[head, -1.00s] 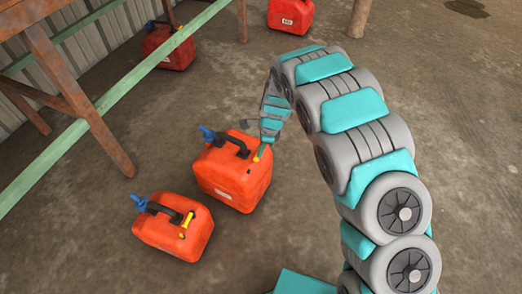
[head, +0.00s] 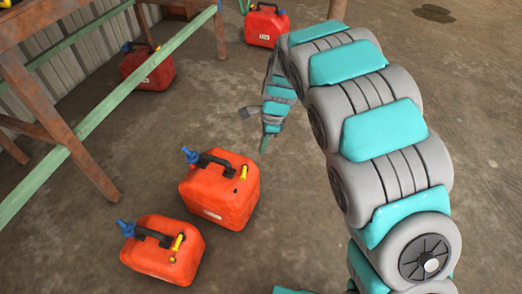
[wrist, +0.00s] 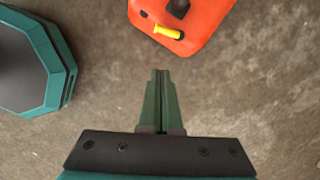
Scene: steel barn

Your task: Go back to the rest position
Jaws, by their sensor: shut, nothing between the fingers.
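My gripper (wrist: 160,85) points down in the wrist view, its two green fingers together with nothing between them. In the head view my gripper (head: 264,144) hangs at the end of the curved arm, to the right of the larger front red jerry can (head: 215,198) and apart from it. That can has a black handle, a blue nozzle and a yellow cap. A red can (wrist: 195,18) with a yellow cap shows at the top of the wrist view, beyond the fingertips and not touching them.
A smaller red can (head: 150,262) stands at the front left. Two more cans stand behind, one at the left (head: 147,72) and one at the top (head: 264,28). A wooden frame with a green rail (head: 108,99) fills the left side. Concrete floor at the right is clear.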

